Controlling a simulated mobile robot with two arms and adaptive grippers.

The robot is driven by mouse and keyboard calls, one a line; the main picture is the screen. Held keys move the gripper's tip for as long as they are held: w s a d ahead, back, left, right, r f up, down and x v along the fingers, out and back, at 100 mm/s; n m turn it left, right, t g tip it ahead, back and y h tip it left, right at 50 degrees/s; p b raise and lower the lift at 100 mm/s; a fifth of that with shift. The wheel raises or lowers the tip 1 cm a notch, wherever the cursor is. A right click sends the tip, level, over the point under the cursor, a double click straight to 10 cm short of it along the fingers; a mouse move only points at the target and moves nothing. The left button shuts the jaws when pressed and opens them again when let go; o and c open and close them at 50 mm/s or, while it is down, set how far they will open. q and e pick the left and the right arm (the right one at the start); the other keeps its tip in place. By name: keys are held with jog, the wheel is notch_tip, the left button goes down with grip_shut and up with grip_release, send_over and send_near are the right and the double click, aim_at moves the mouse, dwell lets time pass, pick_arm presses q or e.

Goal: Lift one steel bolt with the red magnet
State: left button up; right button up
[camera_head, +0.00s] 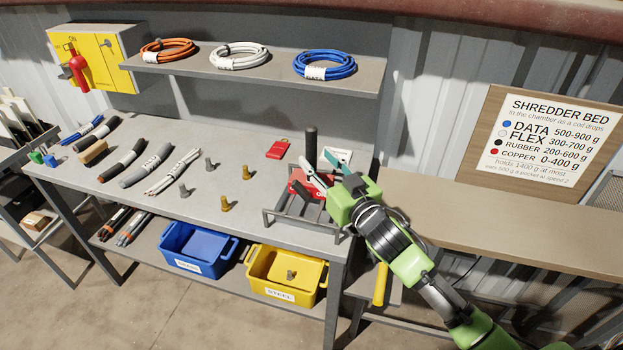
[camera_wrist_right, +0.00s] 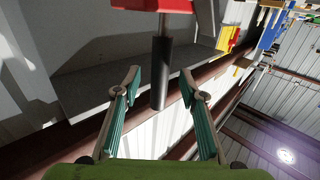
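The red magnet (camera_head: 298,185) stands at the wire rack, partly hidden by my gripper. Its black upright handle (camera_head: 311,145) rises above it. In the right wrist view the handle (camera_wrist_right: 160,75) shows between the fingers, with the red block (camera_wrist_right: 150,5) at the top edge. My right gripper (camera_head: 322,166) is open; in the right wrist view its teal-padded fingers (camera_wrist_right: 161,73) have gaps on both sides of the handle. Two grey steel bolts (camera_head: 209,163) (camera_head: 183,190) stand on the bench. Another grey bolt (camera_head: 290,275) is in the yellow STEEL bin (camera_head: 262,290). My left gripper is out of view.
Two brass-coloured bolts (camera_head: 246,173) (camera_head: 224,204) stand near the grey ones. A red tag-like piece (camera_head: 278,149) lies behind them. The grey wire rack (camera_head: 270,222) is at the bench's right end. Cable pieces (camera_head: 145,165) lie left. A blue bin (camera_head: 190,262) sits below.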

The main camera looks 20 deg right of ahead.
aim_at(314, 155)
jog(key=w, duration=0.2)
jog(key=w+a, duration=0.1)
jog(key=w, duration=0.1)
jog(key=shift+f+p, duration=0.25)
jog(key=shift+p, duration=0.1)
jog(key=shift+d, duration=0.1)
grip_shut()
jog(key=shift+r, duration=0.3)
jog(key=shift+r, duration=0.1)
